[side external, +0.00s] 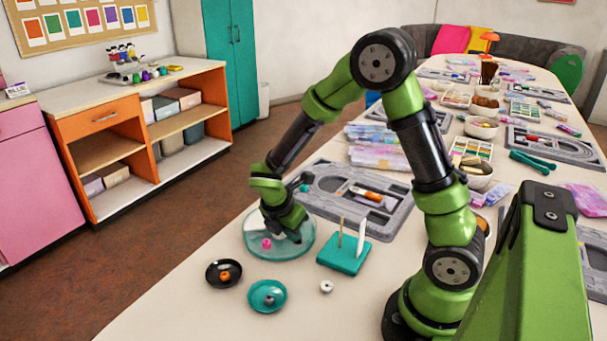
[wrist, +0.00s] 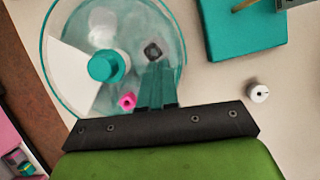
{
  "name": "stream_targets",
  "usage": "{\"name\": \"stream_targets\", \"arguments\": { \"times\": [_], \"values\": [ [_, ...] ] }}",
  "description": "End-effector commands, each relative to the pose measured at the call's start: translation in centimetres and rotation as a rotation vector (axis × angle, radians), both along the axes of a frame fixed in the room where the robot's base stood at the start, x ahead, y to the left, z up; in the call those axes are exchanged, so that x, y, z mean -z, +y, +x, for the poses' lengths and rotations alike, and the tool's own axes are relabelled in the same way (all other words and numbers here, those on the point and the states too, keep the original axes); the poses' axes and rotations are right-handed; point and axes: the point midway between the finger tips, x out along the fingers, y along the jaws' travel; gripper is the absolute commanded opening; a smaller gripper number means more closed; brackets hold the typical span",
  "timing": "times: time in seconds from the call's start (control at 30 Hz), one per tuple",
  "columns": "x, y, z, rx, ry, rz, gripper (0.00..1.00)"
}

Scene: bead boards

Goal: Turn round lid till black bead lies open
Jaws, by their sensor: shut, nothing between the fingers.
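A round dish with a see-through teal lid (side external: 255,230) stands on the table; in the wrist view the lid (wrist: 75,20) has a teal knob (wrist: 105,66) at its middle. A pale wedge (wrist: 65,76), which looks like the lid's gap, faces left. A black bead (wrist: 153,51) lies right of the knob, across from the wedge, seemingly under the tinted part. A pink bead (wrist: 127,101) and a whitish round thing (wrist: 102,22) also show. My gripper (wrist: 157,68) is shut and empty, its tips over the right part of the lid beside the black bead; contact is unclear.
A teal block with upright sticks (side external: 344,256) stands right of the dish. A grey board (side external: 325,212) lies behind.

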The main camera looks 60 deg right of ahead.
Motion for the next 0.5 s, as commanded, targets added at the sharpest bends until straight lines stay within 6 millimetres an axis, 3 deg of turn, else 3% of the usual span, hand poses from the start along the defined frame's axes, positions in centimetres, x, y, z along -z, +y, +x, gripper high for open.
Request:
{"name": "stream_targets", "arguments": {
  "times": [0.5],
  "values": [
    [0.0, -1.6, -0.6, -0.239, 0.0, 0.0, 0.0]
  ]
}}
